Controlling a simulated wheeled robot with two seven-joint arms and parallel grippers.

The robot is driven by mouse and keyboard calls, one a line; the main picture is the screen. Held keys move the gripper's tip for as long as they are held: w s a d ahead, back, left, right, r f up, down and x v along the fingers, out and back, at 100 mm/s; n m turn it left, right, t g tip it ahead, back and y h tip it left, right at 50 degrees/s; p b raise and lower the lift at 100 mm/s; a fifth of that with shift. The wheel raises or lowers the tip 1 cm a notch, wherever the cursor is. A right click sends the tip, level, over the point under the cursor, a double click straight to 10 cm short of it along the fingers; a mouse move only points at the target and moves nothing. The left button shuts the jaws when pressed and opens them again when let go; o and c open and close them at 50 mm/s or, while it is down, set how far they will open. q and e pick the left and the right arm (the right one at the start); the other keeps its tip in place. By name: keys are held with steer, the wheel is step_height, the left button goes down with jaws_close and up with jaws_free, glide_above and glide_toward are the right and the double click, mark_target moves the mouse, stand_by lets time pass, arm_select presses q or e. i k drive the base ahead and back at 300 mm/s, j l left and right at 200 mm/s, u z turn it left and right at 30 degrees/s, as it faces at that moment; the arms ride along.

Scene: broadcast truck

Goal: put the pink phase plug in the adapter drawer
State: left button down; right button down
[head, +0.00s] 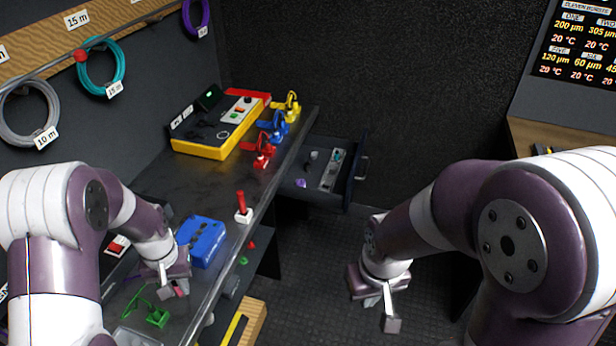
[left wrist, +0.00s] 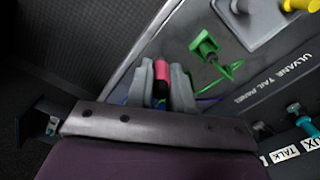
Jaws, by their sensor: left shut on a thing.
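The pink phase plug (left wrist: 161,72), pink with a black part, is between the fingers of my left gripper (left wrist: 162,88) in the left wrist view. In the head view my left gripper (head: 172,290) is low over the near part of the bench, shut on the plug, and only a bit of pink (head: 181,291) shows. The adapter drawer (head: 348,186) stands pulled out beyond the bench's far right side, with a purple piece, a grey strip and small dark items inside. My right gripper (head: 381,312) hangs empty over the floor, its fingers apart.
A blue box (head: 202,241) and a red-handled white piece (head: 242,208) stand on the bench (head: 170,186) near my left gripper. A green connector (head: 156,317) lies nearby. Red, blue and yellow connectors line the far right edge beside a yellow-red console (head: 215,135). Floor before the drawer is clear.

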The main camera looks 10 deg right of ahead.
mark_target(330, 176)
steer(key=i+l+z, duration=0.2)
steer(key=i+z, duration=0.55)
steer(key=z, duration=0.15)
steer(key=i+z, duration=0.45)
steer(key=i+u, duration=0.3)
steer(key=i, duration=0.4)
steer(key=i+l+u, duration=0.1)
steer(key=i+u, duration=0.15)
steer(key=i, duration=0.45)
